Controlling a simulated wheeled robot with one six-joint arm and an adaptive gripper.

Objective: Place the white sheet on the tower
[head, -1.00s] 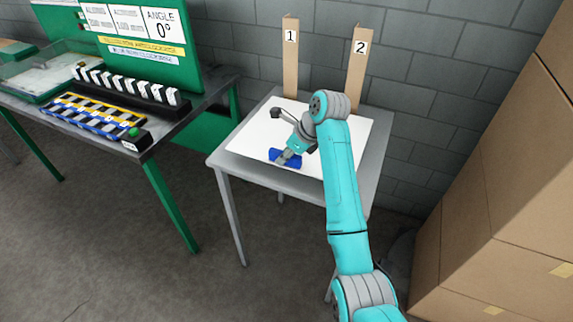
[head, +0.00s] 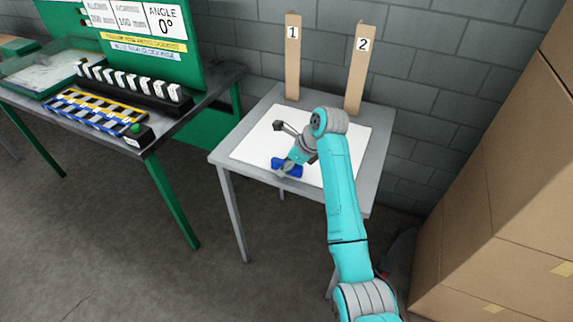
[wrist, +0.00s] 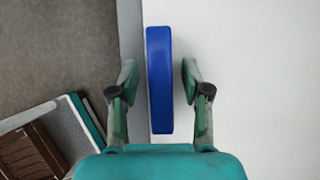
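The white sheet (head: 255,148) lies flat over most of a grey table (head: 225,160), and appears to rest on it. A blue block (head: 287,168) sits on the sheet close to its front edge. It shows as an upright blue bar in the wrist view (wrist: 160,80). My gripper (wrist: 160,78) is over the block with one finger on each side and a visible gap at both sides, so it is open. In the head view my gripper (head: 285,164) partly covers the block. I cannot tell which thing is the tower.
Brown posts marked 1 (head: 292,65) and 2 (head: 357,78) stand at the table's back edge, against a grey block wall. A green-legged bench (head: 150,150) with white-topped pieces (head: 130,85) is at left. Large cardboard boxes (head: 500,230) fill the right. Floor is clear in front.

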